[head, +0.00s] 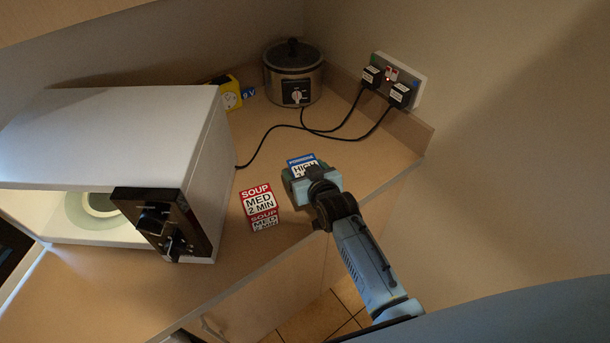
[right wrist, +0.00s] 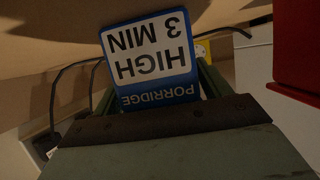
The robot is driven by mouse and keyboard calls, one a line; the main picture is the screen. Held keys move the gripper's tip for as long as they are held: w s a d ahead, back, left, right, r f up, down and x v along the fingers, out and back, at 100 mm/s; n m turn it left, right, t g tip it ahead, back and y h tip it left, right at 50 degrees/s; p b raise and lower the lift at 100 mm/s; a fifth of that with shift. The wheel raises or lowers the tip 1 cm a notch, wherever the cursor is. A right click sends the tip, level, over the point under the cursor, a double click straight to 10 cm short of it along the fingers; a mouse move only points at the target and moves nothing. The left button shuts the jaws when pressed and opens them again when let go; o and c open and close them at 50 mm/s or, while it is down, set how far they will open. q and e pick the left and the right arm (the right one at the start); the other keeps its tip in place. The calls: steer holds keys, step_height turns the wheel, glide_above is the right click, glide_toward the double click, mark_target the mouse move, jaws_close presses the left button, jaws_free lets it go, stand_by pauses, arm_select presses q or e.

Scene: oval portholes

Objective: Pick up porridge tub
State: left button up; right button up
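The porridge tub (head: 301,160) has a blue and white label reading HIGH 3 MIN and is near the counter's front edge. In the right wrist view the tub (right wrist: 155,62) appears upside down, straight ahead of the palm. My right gripper (head: 298,176) is at the tub and hides its lower part in the head view. Its green fingers (right wrist: 158,92) flank the tub closely on both sides. I cannot tell whether they press on it, or whether the tub rests on the counter. My left gripper is not in view.
A red and white soup tub (head: 260,205) stands just left of my right gripper. An open white microwave (head: 120,125) is at the left. A slow cooker (head: 294,75), yellow timer (head: 230,92) and wall socket (head: 400,78) are behind, with black cables (head: 270,130) across the counter (head: 345,165).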

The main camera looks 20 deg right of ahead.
steer(key=c, duration=0.9)
